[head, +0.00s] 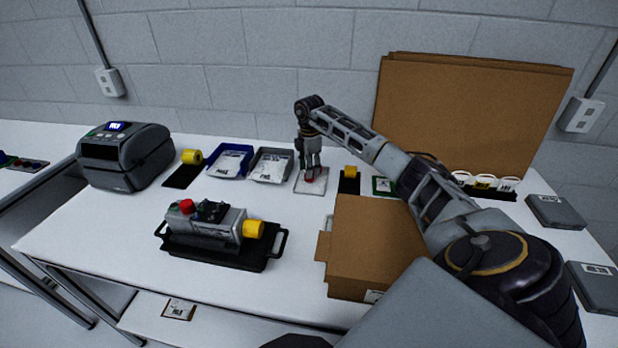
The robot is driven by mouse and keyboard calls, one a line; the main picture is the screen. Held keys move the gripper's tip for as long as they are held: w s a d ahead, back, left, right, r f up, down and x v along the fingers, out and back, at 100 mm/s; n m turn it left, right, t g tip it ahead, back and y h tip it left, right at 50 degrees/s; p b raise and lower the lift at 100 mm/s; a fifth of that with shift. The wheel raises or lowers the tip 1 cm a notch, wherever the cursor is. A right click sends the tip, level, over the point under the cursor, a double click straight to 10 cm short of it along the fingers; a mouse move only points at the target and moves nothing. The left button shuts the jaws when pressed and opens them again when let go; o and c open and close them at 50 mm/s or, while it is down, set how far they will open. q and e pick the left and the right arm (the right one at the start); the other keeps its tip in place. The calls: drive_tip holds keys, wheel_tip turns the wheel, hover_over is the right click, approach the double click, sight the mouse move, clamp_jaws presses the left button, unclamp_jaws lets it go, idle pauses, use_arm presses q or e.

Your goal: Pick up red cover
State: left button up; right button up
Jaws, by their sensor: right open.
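Another red part (187,206) is on top of the grey servo unit (205,222) at the front left, which has a yellow end piece. My left gripper is not in view.
A blue bin (231,160) and a grey bin (270,166) stand left of the pale tray. A yellow part on a black mat (349,182) is right of it. An open cardboard box (375,245) stands at front right. A printer (125,155) is at far left.

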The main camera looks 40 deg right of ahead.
drive_tip(key=shift+f, duration=1.45)
drive_tip(key=c, duration=0.4)
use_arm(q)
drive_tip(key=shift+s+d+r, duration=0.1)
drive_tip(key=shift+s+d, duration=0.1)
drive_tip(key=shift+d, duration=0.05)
use_arm(e)
drive_tip(key=shift+r, duration=0.1)
